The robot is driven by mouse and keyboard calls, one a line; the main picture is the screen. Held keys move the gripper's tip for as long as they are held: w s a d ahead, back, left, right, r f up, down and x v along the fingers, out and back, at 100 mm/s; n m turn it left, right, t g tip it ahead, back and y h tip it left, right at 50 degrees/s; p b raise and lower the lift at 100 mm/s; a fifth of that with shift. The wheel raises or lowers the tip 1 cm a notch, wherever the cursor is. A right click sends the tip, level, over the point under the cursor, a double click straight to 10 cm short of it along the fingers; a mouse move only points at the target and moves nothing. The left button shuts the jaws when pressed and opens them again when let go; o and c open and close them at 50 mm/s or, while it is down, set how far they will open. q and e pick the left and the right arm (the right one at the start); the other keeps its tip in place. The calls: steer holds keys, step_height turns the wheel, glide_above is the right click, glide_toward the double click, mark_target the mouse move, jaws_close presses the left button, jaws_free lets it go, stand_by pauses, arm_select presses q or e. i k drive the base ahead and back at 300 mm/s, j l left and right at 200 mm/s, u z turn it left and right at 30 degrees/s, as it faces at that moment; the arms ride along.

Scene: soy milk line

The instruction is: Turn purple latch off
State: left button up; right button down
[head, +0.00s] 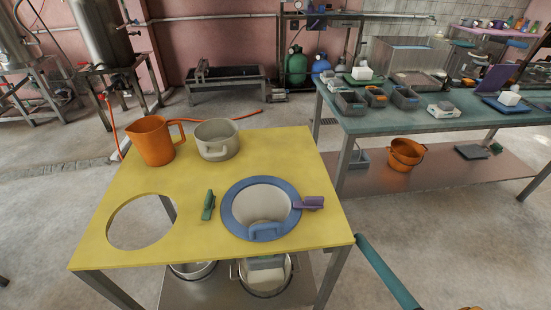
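The purple latch (309,203) sits at the right edge of a blue ring (232,221) set in the yellow table (155,184). Its narrower left end reaches over the ring's rim, and its wider block points right. A pale round vessel or opening (262,201) lies inside the ring. A blue handle-like piece (265,232) is at the ring's front. A green latch (208,204) lies on the table left of the ring, apart from it. Neither of my grippers shows in the head view.
An empty round hole (140,247) is at the table's left. An orange jug (151,143) and a beige pot (216,139) stand at the back. A teal bar (388,272) slants beside the table's right front. A cluttered green-topped bench (430,121) stands at back right.

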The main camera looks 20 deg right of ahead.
mark_target(313, 203)
steer(key=k+l+z, duration=0.1)
steer(key=z, duration=0.25)
steer(key=l+z, duration=0.15)
steer(key=z, duration=0.25)
steer(key=k+l+z, duration=0.1)
steer(key=z, duration=0.25)
steer(key=l, duration=0.1)
